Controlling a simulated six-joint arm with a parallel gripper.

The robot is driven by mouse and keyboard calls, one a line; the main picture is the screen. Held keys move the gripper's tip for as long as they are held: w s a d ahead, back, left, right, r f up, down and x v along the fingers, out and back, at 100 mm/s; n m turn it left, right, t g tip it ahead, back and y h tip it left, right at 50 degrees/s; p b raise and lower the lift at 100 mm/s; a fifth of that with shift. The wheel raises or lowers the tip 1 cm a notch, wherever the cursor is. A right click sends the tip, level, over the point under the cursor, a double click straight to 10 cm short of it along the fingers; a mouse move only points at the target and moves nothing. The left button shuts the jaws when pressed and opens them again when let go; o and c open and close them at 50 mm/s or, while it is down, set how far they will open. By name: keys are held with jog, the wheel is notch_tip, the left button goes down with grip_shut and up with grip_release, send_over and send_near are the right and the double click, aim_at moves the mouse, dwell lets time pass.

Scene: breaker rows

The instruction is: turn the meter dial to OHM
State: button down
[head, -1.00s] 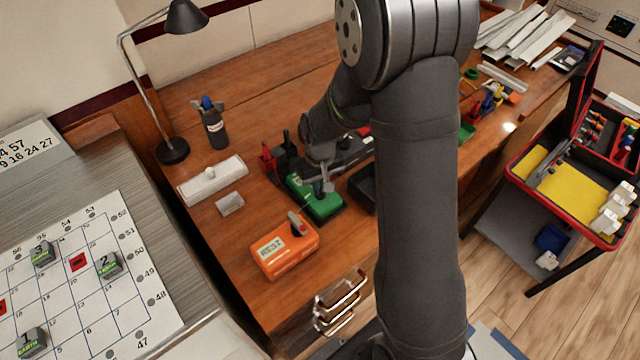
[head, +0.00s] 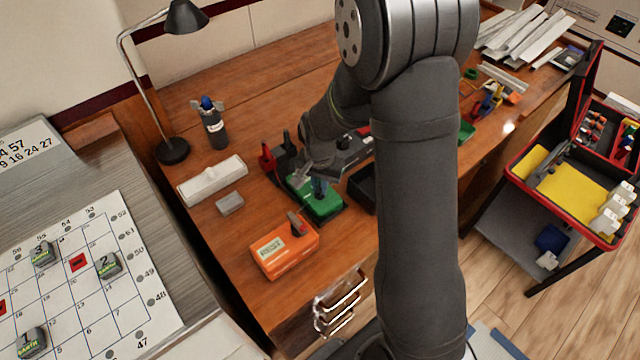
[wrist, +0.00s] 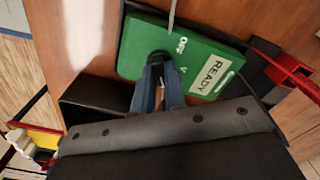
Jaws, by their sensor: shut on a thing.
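The green meter (head: 322,205) sits in a dark holder on the wooden bench. In the wrist view, its face (wrist: 215,48) shows a pale display (wrist: 213,74) reading READY and a white OFF mark beside the dial. The dark dial knob (wrist: 158,56) is between the tips of my gripper (wrist: 158,72). My gripper, with blue-grey fingers, is shut on the knob. It also shows over the meter in the head view (head: 318,186). The fingers cover much of the knob, so I cannot tell where it points. I see no OHM mark.
An orange box (head: 285,255) with a switch stands in front of the meter. A black open bin (head: 362,187) is close on its right. A white strip-shaped case (head: 212,180) and a small grey block (head: 230,203) lie to the left. A lamp (head: 172,150) stands behind.

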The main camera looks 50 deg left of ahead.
aim_at(320, 188)
jog(key=shift+m, duration=0.3)
dwell(0.4)
jog(key=c, duration=1.5)
grip_release()
jog(key=shift+o, duration=0.2)
notch_tip(320, 188, up, 18)
jog(key=shift+f, duration=0.25)
jog(key=shift+f, duration=0.1)
notch_tip(320, 188, down, 17)
jog(key=shift+f, duration=0.15)
